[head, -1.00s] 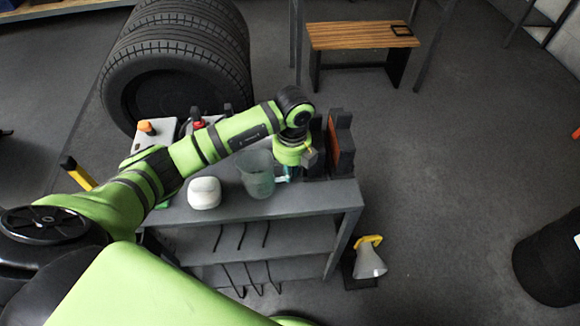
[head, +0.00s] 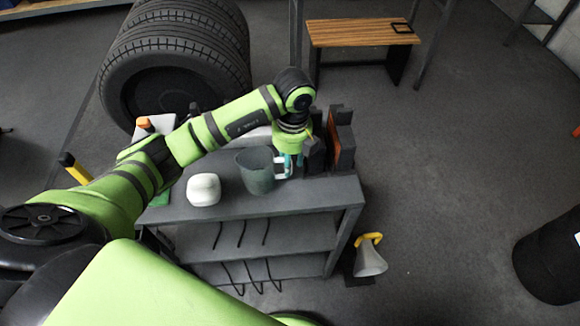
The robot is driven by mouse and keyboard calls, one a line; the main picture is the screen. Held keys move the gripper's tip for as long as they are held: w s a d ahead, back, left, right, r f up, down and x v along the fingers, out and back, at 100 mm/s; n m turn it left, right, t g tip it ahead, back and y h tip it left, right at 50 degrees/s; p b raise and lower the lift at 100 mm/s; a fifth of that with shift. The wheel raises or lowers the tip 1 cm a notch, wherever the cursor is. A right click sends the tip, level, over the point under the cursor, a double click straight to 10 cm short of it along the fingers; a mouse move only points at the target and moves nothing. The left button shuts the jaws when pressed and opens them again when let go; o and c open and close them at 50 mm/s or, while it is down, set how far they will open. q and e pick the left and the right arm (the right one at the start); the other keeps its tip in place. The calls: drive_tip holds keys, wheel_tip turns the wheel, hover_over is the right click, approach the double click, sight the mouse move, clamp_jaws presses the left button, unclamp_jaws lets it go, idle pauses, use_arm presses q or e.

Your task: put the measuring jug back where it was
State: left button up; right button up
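The measuring jug (head: 255,173), a grey see-through cup with a pale handle, stands upright on the grey bench top (head: 316,196). Its handle points right, towards my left gripper. My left gripper (head: 292,163) points down at the handle, with its teal fingertips set apart. The gripper looks open, and the fingertips are beside or around the handle; I cannot tell whether they touch it. The wrist hides part of the fingers. My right gripper is out of view.
A white rounded object (head: 204,189) stands just left of the jug. Dark upright blocks with an orange-brown face (head: 341,142) stand close right of my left gripper. The bench's front right top is clear.

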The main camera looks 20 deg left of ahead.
use_arm(q)
wheel_tip(320, 180, up, 8)
drive_tip(key=shift+w+d+r+b, duration=0.15)
drive_tip(key=shift+b, duration=0.4)
drive_tip(key=shift+r, duration=0.5)
drive_tip(key=shift+d+f, duration=0.1)
